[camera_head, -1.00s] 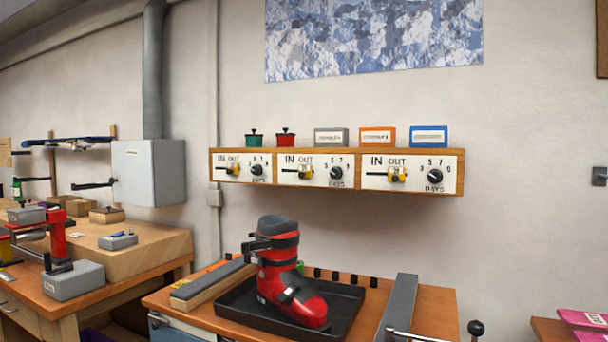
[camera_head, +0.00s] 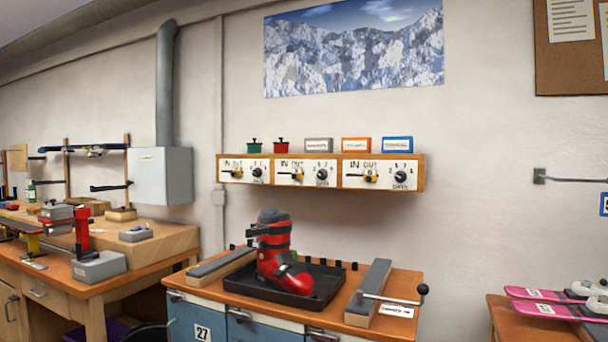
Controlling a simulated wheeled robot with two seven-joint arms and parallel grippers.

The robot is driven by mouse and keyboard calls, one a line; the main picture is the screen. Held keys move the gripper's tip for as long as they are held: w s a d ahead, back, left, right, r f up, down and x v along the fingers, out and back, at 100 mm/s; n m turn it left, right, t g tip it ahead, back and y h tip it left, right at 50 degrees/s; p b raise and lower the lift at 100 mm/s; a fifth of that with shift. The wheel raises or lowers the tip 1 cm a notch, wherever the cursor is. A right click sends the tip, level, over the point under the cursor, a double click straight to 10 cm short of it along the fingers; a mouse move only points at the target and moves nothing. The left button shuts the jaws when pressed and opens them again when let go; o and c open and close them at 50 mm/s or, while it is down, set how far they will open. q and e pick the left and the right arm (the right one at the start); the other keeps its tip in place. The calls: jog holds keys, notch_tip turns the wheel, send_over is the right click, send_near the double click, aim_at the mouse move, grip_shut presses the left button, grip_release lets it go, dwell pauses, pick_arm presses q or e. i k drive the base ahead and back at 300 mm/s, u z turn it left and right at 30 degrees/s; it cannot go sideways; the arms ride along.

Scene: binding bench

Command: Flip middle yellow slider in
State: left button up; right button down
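A wooden wall box (camera_head: 321,156) holds three white panels, each with IN and OUT labels, a yellow slider and a black dial. The middle panel (camera_head: 306,166) carries the middle yellow slider (camera_head: 298,176), which sits at the right of its slot, below OUT. The left yellow slider (camera_head: 238,173) and right yellow slider (camera_head: 371,179) also appear below OUT. The fine details are small at this distance. Neither of my grippers is in view, and nothing touches the panels.
Below the box stands a workbench (camera_head: 400,284) with a red ski boot (camera_head: 275,250) in a black tray (camera_head: 320,295). A lever with a black ball (camera_head: 423,289) sticks out at its right. Another bench (camera_head: 160,252) is at left; pink skis (camera_head: 545,309) lie at right.

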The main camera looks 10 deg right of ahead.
aim_at(296, 173)
jog(key=u, duration=0.8)
jog(key=i, duration=1.7)
jog(key=z, duration=0.95)
